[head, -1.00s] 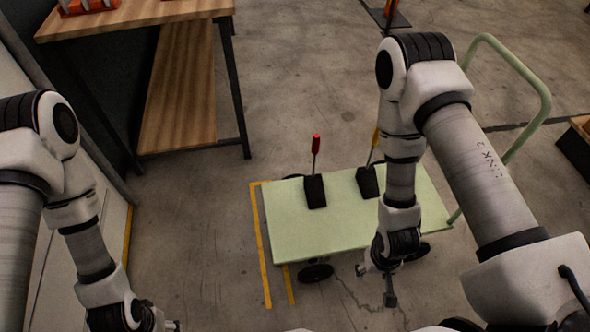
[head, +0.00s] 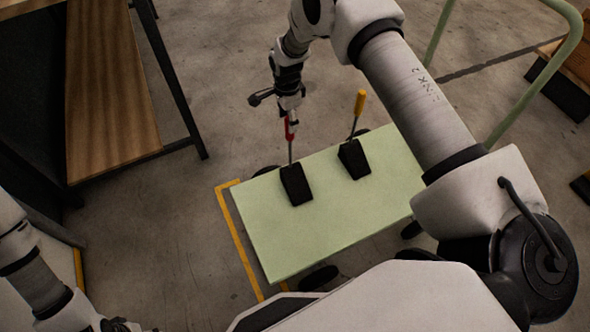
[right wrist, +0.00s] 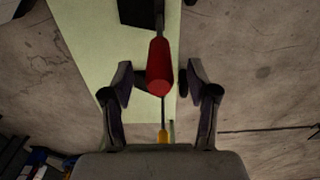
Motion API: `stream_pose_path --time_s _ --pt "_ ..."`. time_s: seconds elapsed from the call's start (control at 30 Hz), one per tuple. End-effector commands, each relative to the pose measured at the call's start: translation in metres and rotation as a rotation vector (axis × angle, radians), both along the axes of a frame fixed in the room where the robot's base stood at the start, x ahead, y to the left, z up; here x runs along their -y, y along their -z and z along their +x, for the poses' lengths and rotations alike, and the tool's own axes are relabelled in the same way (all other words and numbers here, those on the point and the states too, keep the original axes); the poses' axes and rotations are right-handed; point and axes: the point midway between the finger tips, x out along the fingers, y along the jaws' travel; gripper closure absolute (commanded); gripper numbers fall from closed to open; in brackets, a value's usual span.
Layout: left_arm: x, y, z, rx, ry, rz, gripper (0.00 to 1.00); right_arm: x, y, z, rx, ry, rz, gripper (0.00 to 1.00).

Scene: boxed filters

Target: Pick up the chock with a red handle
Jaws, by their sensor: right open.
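The chock with a red handle (head: 296,184) stands on the pale green cart (head: 270,240); its black wedge is on the deck and its thin rod rises to the red grip (head: 289,130). My right gripper (head: 291,116) is at the top of that grip in the head view. In the right wrist view the red handle (right wrist: 159,66) lies between the two open fingers of my right gripper (right wrist: 160,85), with gaps on both sides. A second black chock (head: 354,160) with a yellow handle (head: 360,101) stands to its right. My left gripper (head: 120,325) is at the bottom edge, partly cut off.
A wooden workbench (head: 110,110) stands at the left. The cart's green push rail (head: 545,75) rises at the right. Yellow floor tape (head: 238,245) runs along the cart's left side. Bare concrete floor lies between bench and cart.

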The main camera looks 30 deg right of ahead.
Motion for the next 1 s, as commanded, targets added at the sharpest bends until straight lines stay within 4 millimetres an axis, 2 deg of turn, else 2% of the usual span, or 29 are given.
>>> stream_pose_path --time_s 0.1,0.17,0.4,0.47,0.5,0.57,0.6,1.0 --pt "0.0 0.005 0.0 0.0 0.0 0.0 0.42 0.005 0.025 -0.004 -0.003 -0.001 0.0 0.41" --pt "0.0 0.007 0.0 0.0 0.0 0.0 0.42 0.005 0.035 -0.004 -0.002 -0.002 0.0 0.41" --pt "0.0 0.006 0.0 0.0 0.0 0.0 0.42 0.005 0.039 -0.003 0.0 -0.002 0.0 0.41" --pt "0.0 0.006 0.0 0.0 0.0 0.0 0.42 0.005 0.039 -0.003 0.0 -0.002 0.0 0.59" --pt "0.0 0.006 0.0 0.0 0.0 0.0 0.42 0.005 0.039 -0.003 0.0 -0.002 0.0 0.73" --pt "0.0 0.006 0.0 0.0 0.0 0.0 0.42 0.005 0.039 -0.003 0.0 -0.002 0.0 0.94" --pt "0.0 0.006 0.0 0.0 0.0 0.0 0.42 0.005 0.039 -0.003 -0.001 -0.002 0.0 1.0" --pt "0.0 0.006 0.0 0.0 0.0 0.0 0.42 0.005 0.036 -0.003 -0.001 -0.003 0.0 1.0"
